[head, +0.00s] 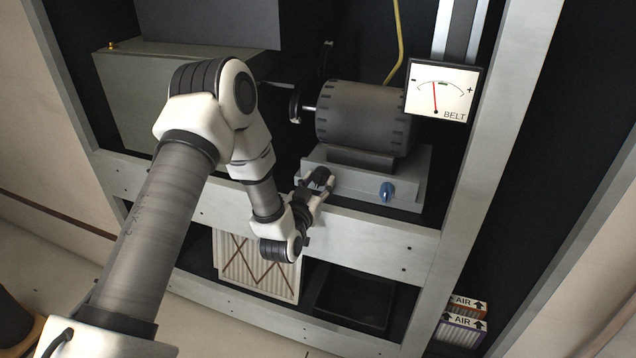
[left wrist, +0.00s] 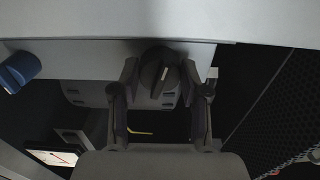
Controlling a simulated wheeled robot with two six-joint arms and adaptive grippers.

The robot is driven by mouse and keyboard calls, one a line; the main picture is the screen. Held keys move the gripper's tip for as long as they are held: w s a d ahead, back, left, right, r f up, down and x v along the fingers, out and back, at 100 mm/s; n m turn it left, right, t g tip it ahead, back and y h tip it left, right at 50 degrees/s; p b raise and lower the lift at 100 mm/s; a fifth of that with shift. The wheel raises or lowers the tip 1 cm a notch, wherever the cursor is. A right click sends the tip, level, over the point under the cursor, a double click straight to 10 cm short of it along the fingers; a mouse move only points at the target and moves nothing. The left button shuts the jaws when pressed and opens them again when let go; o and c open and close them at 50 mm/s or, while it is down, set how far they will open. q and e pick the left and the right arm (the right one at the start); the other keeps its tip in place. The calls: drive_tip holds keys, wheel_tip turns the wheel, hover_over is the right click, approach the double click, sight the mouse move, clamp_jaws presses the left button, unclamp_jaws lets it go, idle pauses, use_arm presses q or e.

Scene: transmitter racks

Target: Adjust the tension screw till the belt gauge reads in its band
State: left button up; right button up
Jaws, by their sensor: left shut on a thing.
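The belt gauge (head: 455,103) is a white panel at the upper right in the head view. Its red needle points up, on the minus side of the dark band on the scale. A small corner of the gauge also shows in the left wrist view (left wrist: 45,156). My left gripper (head: 320,182) is at the front of the grey motor base (head: 408,188). In the left wrist view its fingers are shut on a dark round knob (left wrist: 155,72) with a pale line. A blue knob (head: 387,191) sits on the same base, to the right of the gripper. My right gripper is out of view.
The ribbed motor (head: 358,116) stands on the base, with a pulley (head: 295,106) at its left. A greenish box (head: 135,102) is behind my left arm.

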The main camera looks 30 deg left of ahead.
use_arm(q)
drive_tip(key=shift+r+m+p, duration=0.15)
drive_tip(key=shift+m+p, duration=0.2)
drive_tip(key=shift+m, duration=0.15)
idle(0.3)
drive_tip(key=m+p, duration=0.2)
drive_tip(key=m, duration=0.2)
drive_tip(key=shift+r+p, duration=0.1)
drive_tip(key=shift+p, duration=0.2)
drive_tip(key=shift+a+m+p, duration=0.1)
drive_tip(key=shift+m+p, duration=0.8)
drive_tip(key=shift+m, duration=1)
drive_tip(key=o, duration=1.2)
drive_tip(key=shift+c, duration=0.2)
drive_tip(key=shift+f, duration=0.2)
drive_tip(key=v, duration=1.2)
